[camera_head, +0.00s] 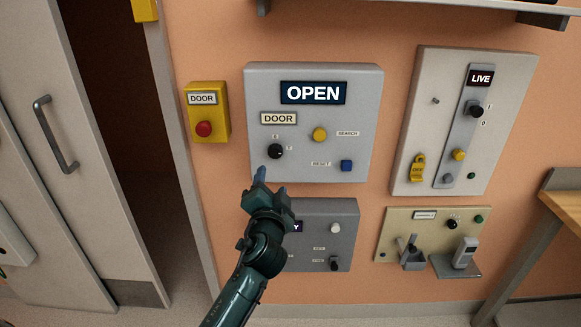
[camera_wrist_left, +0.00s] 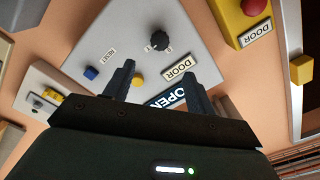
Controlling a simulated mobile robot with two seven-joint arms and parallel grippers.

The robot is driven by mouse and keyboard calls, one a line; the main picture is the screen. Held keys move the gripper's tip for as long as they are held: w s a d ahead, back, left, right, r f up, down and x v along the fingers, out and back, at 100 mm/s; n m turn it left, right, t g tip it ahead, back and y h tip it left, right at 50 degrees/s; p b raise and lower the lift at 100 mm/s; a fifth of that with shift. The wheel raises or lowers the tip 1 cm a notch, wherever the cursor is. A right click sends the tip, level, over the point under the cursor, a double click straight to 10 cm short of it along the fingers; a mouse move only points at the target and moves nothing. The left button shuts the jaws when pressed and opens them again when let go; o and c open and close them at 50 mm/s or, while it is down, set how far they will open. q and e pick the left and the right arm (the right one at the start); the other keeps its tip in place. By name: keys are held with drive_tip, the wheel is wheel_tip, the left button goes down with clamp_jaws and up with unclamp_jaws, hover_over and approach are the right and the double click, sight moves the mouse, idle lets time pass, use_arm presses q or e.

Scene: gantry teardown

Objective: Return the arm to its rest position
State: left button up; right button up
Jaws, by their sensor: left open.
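My left gripper (camera_head: 262,178) is raised in front of the wall panels in the head view, its fingertips near the lower left corner of the grey door panel (camera_head: 352,110). In the left wrist view its two fingers (camera_wrist_left: 158,85) stand apart with nothing between them but the panel behind. The door panel carries a lit OPEN sign (camera_head: 313,93), a black rotary knob (camera_head: 276,151), a yellow button (camera_head: 320,134) and a blue reset button (camera_head: 346,166). The gripper appears clear of the knob. My right gripper is in neither view.
A yellow door box with a red button (camera_head: 204,129) is left of the panel. A sliding door with a handle (camera_head: 55,135) stands partly open. My left arm partly hides a lower grey panel (camera_head: 345,215). A LIVE panel (camera_head: 420,120), a beige panel (camera_head: 395,222) and a wooden bench (camera_head: 565,205) are to the right.

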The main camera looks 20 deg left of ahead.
use_arm(q)
drive_tip(key=s+d+f+n+g+h, duration=0.1)
drive_tip(key=s+f+g+h, duration=0.1)
drive_tip(key=s+f, duration=0.4)
drive_tip(key=s+d+f+g+h, duration=0.15)
drive_tip(key=s+f, duration=0.25)
drive_tip(key=f, duration=0.4)
drive_tip(key=s+d+f+n+g+h, duration=0.1)
drive_tip(key=s+f+n+h, duration=0.1)
drive_tip(key=s+f, duration=0.3)
drive_tip(key=s+d+f+n+g+h, duration=0.1)
drive_tip(key=s+f, duration=0.4)
drive_tip(key=s, duration=0.8)
drive_tip(key=shift+s+d+f+n+g+h, duration=0.2)
drive_tip(key=shift+s+f+n+g+h, duration=0.15)
drive_tip(key=shift+g+h, duration=0.35)
